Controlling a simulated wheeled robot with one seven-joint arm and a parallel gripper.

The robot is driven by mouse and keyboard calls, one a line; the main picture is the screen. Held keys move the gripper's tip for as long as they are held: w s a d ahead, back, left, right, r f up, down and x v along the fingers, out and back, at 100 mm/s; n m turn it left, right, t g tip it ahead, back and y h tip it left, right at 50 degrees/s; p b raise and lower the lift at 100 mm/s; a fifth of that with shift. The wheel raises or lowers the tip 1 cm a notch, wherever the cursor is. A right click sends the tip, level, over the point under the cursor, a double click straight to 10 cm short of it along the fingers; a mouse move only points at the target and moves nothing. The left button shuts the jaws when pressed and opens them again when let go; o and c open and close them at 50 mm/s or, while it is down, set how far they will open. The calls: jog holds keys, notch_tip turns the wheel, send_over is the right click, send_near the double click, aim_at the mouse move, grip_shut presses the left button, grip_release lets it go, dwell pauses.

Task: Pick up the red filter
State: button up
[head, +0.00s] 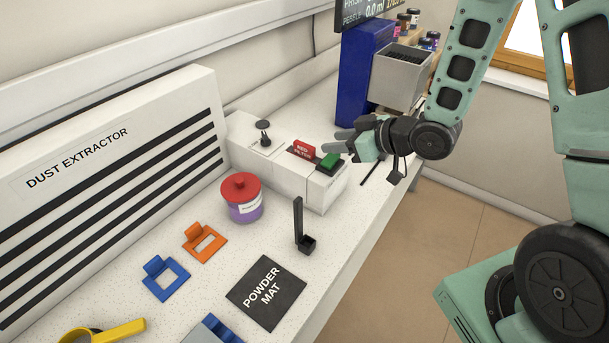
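The red filter (303,149) is a small red plate with white lettering. It stands upright in the top of a white box unit (290,173) on the counter, left of a green piece (330,160). My gripper (333,141) reaches in from the right, with its grey fingers spread apart and pointing left toward the red filter. The fingers look empty, and a small gap shows between them and the filter. The filter's lower edge is hidden in the box.
A dust extractor (110,175) backs the counter on the left. A red-lidded jar (241,198), a black upright holder (302,228), orange (205,243) and blue (165,278) frames and a powder mat (266,292) lie in front. A blue block (362,75) stands behind the gripper.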

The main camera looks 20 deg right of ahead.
aim_at(307, 145)
jog(key=b+x, duration=0.1)
jog(key=x, duration=0.5)
jog(key=b+x, duration=0.1)
jog(key=x, duration=0.4)
jog(key=shift+w+d+f+b, duration=0.1)
jog(key=shift+f+b, duration=0.1)
jog(key=shift+b, duration=0.15)
grip_shut()
